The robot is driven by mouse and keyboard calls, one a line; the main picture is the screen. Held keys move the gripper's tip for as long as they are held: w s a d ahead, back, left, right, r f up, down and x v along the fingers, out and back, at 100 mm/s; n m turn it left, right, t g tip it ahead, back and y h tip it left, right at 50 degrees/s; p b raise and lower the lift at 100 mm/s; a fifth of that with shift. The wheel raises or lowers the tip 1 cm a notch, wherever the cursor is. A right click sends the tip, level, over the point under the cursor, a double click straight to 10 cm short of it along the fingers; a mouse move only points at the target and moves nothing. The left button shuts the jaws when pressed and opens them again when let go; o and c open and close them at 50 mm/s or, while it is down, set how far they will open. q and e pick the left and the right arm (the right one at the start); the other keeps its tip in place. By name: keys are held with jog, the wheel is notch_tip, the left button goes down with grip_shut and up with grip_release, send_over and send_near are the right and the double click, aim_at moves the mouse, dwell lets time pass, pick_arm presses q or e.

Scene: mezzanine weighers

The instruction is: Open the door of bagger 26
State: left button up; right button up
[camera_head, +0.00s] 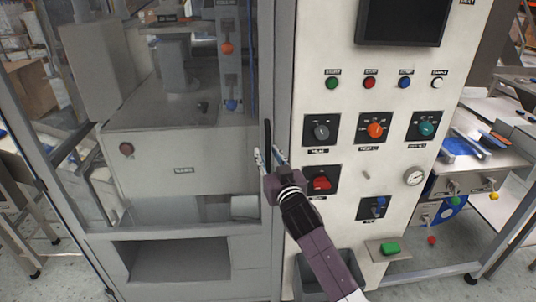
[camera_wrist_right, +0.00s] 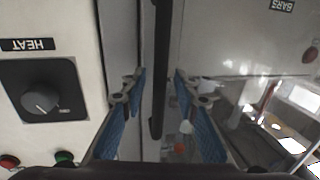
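The bagger's glass door (camera_head: 180,215) with its grey frame fills the left of the head view and looks shut. Its black upright handle (camera_head: 267,133) is on the right-hand frame, beside the white control panel; it also shows in the right wrist view (camera_wrist_right: 158,70). My right gripper (camera_head: 270,155) is at the handle's lower part. Its blue-padded fingers are apart, one on each side of the handle in the right wrist view (camera_wrist_right: 158,88), with gaps visible on both sides. I cannot tell whether the handle lies fully between the fingertips. My left gripper is out of view.
The white control panel (camera_head: 345,150) with knobs, coloured buttons and a dark screen (camera_head: 403,20) stands right of the door. A red switch (camera_head: 321,181) is close to my right gripper. A workbench (camera_head: 490,160) stands further right.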

jog(key=shift+c, duration=0.5)
grip_shut()
